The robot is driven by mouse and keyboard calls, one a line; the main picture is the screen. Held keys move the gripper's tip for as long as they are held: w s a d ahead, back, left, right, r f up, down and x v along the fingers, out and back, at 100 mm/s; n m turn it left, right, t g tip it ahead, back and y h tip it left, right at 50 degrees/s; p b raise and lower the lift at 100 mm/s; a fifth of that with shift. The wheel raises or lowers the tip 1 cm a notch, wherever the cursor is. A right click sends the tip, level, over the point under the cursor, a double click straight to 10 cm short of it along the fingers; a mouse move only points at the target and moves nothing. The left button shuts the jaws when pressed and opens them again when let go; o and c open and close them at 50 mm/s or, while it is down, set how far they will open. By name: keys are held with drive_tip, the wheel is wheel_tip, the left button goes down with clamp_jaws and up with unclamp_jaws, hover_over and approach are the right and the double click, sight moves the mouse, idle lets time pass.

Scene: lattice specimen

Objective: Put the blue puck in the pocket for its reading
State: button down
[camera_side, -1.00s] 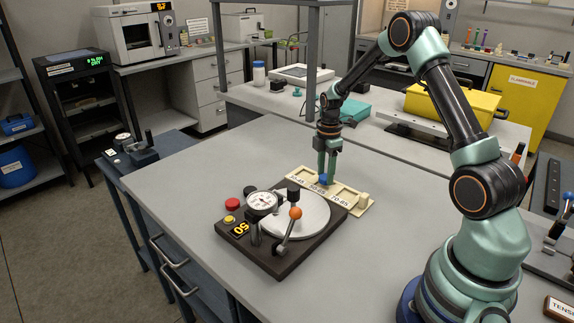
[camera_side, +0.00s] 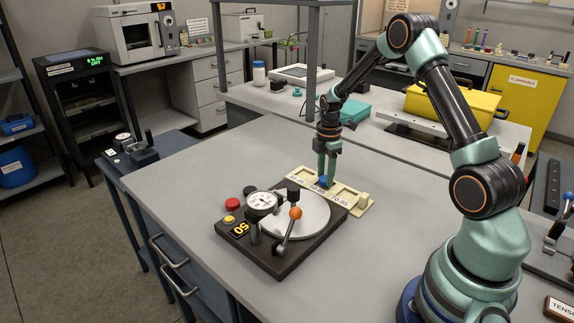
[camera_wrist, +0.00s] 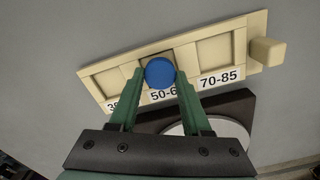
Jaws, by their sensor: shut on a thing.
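The blue puck (camera_wrist: 160,71) is between the fingertips of my gripper (camera_wrist: 159,80), which is shut on it. In the wrist view it is over the middle pocket of the cream tray (camera_wrist: 258,20), the one whose label starts "50-6". I cannot tell whether the puck touches the pocket floor. In the side view the puck (camera_side: 323,182) shows low at my gripper (camera_side: 325,178), at the tray (camera_side: 361,211). The right pocket is labelled 70-85 and is empty. The left label is partly hidden by a finger. The tester's display (camera_side: 240,229) reads 50.
The dark tester base (camera_side: 279,265) with a round plate (camera_side: 312,222), a dial gauge (camera_side: 262,204) and an orange-knobbed lever (camera_side: 295,213) stands in front of the tray. A cream block (camera_wrist: 267,51) is at the tray's right end. The grey table is clear to the left.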

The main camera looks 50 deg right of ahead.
sight(325, 178)
drive_tip(key=shift+f, duration=0.45)
idle(0.5)
drive_tip(key=shift+c, duration=1.4)
unclamp_jaws()
drive_tip(key=shift+s, duration=0.1)
drive_tip(key=shift+c, duration=0.2)
drive_tip(key=o, duration=0.3)
drive_tip(key=shift+s+a+f, duration=0.1)
drive_tip(key=shift+s, duration=0.05)
drive_tip(key=shift+w+r, duration=0.2)
drive_tip(key=shift+r, duration=2.45)
